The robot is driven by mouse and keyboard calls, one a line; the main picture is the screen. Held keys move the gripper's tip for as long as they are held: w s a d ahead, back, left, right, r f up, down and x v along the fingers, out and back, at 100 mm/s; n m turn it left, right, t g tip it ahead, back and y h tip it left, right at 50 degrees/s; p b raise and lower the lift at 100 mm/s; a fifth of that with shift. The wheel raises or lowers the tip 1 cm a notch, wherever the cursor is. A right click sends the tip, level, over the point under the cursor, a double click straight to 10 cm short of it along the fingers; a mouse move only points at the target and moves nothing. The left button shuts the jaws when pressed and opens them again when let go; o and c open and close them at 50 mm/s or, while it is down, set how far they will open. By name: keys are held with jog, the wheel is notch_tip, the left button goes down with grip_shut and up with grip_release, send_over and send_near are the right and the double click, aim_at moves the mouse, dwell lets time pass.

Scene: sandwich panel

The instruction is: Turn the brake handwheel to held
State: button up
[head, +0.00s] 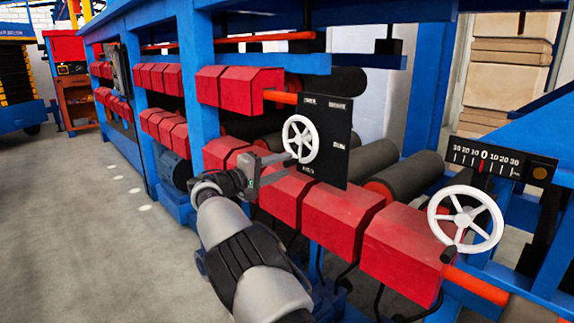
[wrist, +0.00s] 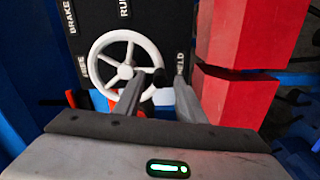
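The white brake handwheel (head: 312,138) is mounted on a black panel (head: 336,112) in the head view. It also shows in the wrist view (wrist: 96,51), with labels BRAKE and RUN above, FREE (wrist: 84,67) on the left and HELD (wrist: 180,65) on the right. Its dark crank knob (wrist: 158,76) is at the right side of the rim, toward HELD. My gripper (head: 280,168) is at the wheel's lower left in the head view. In the wrist view my gripper's (wrist: 157,80) fingers are apart, with the knob between their tips; I see gaps beside it.
A second white handwheel (head: 467,221) stands at the right, below a black numbered scale (head: 487,158). Red blocks (head: 335,215) and dark rollers (head: 410,165) line the blue frame (head: 430,75) close to my arm. The grey floor (head: 90,230) at left is clear.

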jog(key=p+v, duration=0.1)
jog(key=v, duration=1.4)
jog(key=shift+p, duration=0.4)
